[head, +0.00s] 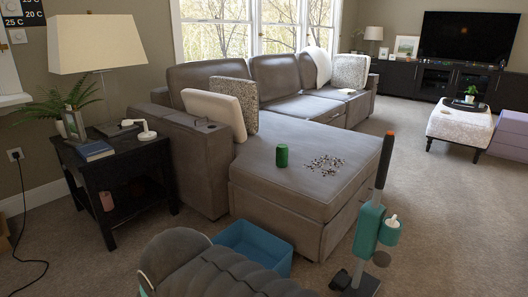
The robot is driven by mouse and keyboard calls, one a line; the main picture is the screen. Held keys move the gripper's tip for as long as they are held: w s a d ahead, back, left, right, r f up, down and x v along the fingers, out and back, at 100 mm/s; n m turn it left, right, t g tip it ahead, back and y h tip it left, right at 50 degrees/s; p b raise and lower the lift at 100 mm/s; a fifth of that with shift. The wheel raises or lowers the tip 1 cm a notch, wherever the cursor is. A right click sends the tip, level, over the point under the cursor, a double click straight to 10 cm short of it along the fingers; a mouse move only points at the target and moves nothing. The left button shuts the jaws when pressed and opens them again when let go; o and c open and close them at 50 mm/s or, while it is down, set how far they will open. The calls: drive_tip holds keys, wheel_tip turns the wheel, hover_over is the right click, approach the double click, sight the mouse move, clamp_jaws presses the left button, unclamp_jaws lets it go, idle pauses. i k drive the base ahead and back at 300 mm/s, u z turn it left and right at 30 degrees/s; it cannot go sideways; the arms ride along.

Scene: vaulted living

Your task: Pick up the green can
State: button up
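The green can (282,155) stands upright on the chaise part of the grey sofa (262,184), near the middle of its seat. Nothing covers the can in the head view. My gripper is not in view, so its state and its place relative to the can do not show.
A blue bin (252,246) and a grey padded seat (205,268) stand before the chaise. A teal upright device (367,228) stands front right. A black side table (118,165) is left. Carpet is open at right.

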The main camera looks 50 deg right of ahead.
sight(282, 150)
drive_tip(key=i, duration=2.95)
drive_tip(key=z, duration=3.4)
drive_tip(key=i, duration=0.5)
drive_tip(key=u, duration=0.05)
